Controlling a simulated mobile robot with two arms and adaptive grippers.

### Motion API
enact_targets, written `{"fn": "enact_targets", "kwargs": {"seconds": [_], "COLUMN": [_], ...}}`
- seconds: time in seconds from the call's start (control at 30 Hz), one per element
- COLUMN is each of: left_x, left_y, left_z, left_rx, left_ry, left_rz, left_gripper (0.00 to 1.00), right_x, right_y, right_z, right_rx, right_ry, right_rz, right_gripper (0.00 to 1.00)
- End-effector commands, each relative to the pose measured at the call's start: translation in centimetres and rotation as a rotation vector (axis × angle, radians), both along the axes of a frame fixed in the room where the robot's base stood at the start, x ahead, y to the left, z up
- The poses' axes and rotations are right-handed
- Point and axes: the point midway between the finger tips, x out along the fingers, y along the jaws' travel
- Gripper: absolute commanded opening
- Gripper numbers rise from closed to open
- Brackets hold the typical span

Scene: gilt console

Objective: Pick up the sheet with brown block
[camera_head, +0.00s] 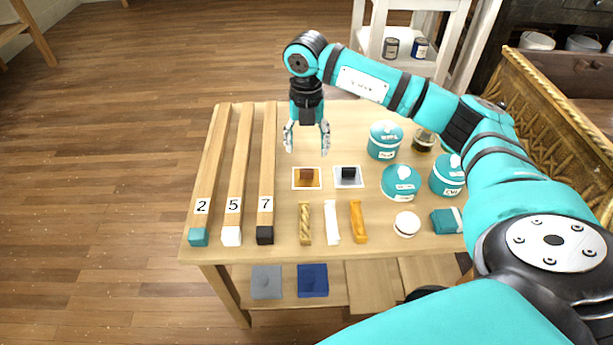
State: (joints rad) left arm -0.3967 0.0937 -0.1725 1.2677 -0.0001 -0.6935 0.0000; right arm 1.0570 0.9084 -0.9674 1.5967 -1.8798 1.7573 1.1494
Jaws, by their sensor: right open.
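The sheet with the brown block is a small orange-brown square with a pale border (307,184), lying flat on the wooden table, with a brown block (306,174) on it. Just right of it lies a similar pale grey sheet (349,182) with a black block (348,173). My right gripper (307,151) points down with its fingers spread, empty. In the picture it is just beyond the brown block's sheet and appears above the table. My left gripper is not in view.
Three long bars marked 2, 5 and 7 (265,160) lie at the table's left. Teal canisters (385,142) stand at the right, under my right arm. Gold, white and orange pieces (331,222) lie in front. The table (340,123) is bare behind the sheets.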

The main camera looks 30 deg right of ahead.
Motion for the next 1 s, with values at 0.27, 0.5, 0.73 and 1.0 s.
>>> {"fn": "enact_targets", "kwargs": {"seconds": [0.27,0.5,0.73,1.0], "left_x": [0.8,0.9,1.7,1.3], "left_y": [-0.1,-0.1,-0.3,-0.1], "left_z": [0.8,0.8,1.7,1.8], "left_rx": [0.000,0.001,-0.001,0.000], "left_ry": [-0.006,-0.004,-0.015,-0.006], "left_rz": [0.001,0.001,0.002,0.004], "left_gripper": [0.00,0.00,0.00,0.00], "right_x": [0.0,-0.4,-0.5,-0.5], "right_y": [0.1,0.2,0.3,0.3], "right_z": [-3.7,-6.2,-8.9,-9.0], "right_rx": [0.002,0.002,0.003,0.004], "right_ry": [-0.001,0.003,-0.001,-0.003], "right_rz": [0.000,0.001,0.002,0.002], "right_gripper": [0.62,0.62,0.62,0.60]}}
